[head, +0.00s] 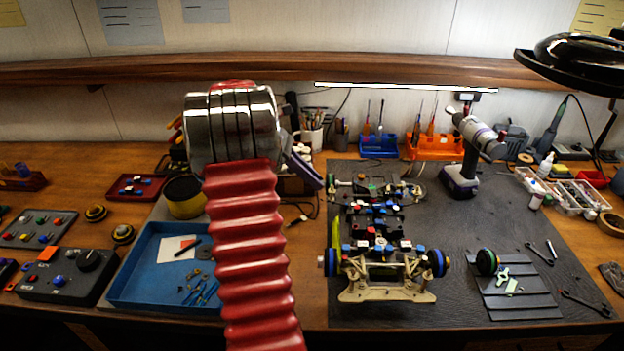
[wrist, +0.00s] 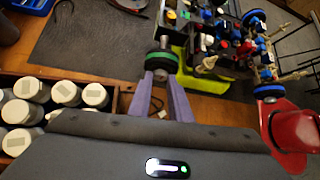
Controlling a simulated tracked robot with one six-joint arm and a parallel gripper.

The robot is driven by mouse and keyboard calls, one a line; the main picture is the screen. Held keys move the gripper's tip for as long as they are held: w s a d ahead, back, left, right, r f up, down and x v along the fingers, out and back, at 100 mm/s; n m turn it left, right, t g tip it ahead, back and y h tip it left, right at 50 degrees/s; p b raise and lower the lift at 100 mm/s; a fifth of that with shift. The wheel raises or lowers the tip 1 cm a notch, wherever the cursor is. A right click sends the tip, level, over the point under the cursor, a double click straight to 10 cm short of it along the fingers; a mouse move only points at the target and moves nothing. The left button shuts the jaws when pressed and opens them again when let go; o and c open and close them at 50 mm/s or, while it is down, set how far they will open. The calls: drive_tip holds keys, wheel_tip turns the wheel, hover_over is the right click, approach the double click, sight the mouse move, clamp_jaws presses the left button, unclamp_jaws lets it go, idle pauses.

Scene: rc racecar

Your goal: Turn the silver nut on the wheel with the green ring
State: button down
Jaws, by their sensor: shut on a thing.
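The wheel with the green ring (wrist: 161,62) is at the corner of the car, seen nearly edge-on at the top middle of the wrist view. My gripper (wrist: 161,77) has its two purple fingers closed in at the near side of this wheel, shut on the silver nut at its centre. The nut is small and mostly hidden between the fingertips. In the head view, my gripper (head: 317,184) reaches to the far left corner of the car (head: 385,265), and the wheel there is too small to make out well.
A loose wheel with a green band (head: 486,262) lies on a grey tray at the right. White-capped bottles (wrist: 67,93) sit in a box left of my gripper. A blue tray (head: 150,285) is left of my arm.

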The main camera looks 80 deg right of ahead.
drive_tip(key=shift+d+f+n+y, duration=0.1)
drive_tip(key=shift+d+n+y, duration=0.05)
drive_tip(key=shift+n+y, duration=0.3)
idle(0.3)
drive_tip(key=c, duration=1.6)
unclamp_jaws()
drive_tip(key=v, duration=1.4)
drive_tip(key=shift+d+f, duration=0.15)
